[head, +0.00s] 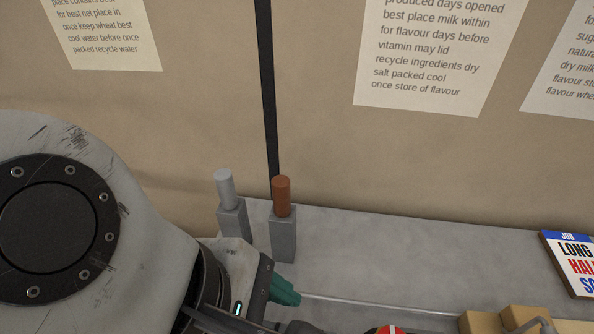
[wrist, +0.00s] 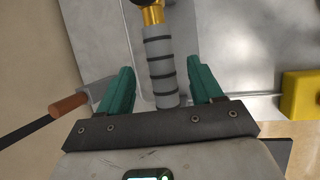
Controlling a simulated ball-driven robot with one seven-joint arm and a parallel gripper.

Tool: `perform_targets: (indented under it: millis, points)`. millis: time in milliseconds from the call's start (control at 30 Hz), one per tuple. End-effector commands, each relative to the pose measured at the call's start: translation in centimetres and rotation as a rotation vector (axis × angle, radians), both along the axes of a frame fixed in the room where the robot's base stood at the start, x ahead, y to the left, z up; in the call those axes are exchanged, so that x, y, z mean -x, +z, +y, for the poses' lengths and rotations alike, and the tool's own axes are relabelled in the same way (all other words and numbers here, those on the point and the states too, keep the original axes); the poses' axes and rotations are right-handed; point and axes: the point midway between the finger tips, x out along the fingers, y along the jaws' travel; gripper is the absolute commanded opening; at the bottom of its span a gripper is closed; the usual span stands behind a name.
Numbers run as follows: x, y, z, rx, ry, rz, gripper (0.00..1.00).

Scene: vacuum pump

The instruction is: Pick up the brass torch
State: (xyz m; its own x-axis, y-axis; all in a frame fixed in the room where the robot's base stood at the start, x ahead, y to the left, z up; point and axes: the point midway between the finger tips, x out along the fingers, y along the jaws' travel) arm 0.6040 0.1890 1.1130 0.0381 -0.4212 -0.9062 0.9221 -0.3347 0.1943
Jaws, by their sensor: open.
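The brass torch shows in the wrist view as a grey handle with dark bands (wrist: 160,50) and a brass neck (wrist: 152,14) cut off at the top edge. My gripper (wrist: 159,74) has its two teal fingers spread apart, one on each side of the handle. A gap shows between each finger and the handle, so the gripper is open. The lower end of the handle meets the dark gripper body in the picture; I cannot tell whether they touch. In the head view, my gripper (head: 285,287) is low over the grey bench, and the torch is hidden.
Two upright grey blocks stand at the bench's back, one with a brown rod (head: 282,195), one with a grey rod (head: 224,188). Tan blocks (head: 510,320), a red object (head: 385,330) and a printed sign (head: 572,265) are at right. The middle of the bench (head: 410,250) is clear.

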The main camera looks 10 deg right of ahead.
Motion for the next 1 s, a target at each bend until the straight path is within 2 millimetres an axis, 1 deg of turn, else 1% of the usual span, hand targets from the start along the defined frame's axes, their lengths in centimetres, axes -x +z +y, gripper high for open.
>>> perform_targets:
  millis: [33, 167, 267, 400, 533, 633, 833, 867, 1000]
  points:
    - [0.0, -0.5, -0.2, 0.001, 0.0, -0.001, 0.65]
    - [0.0, -1.1, -0.5, 0.001, 0.0, 0.0, 0.65]
    - [-0.1, -2.1, -0.9, 0.0, 0.0, 0.0, 0.65]
    - [-0.2, -4.0, -1.6, 0.001, -0.001, 0.001, 0.65]
    - [-0.3, -5.4, -2.2, 0.001, -0.001, 0.0, 0.65]
    - [-0.3, -5.8, -2.4, 0.0, -0.001, -0.001, 0.65]
    - [-0.3, -5.8, -2.4, 0.0, 0.0, -0.001, 0.65]
    - [-0.3, -5.8, -2.4, 0.0, 0.0, -0.001, 0.63]
    - [-0.3, -5.8, -2.4, 0.0, 0.0, -0.001, 0.5]
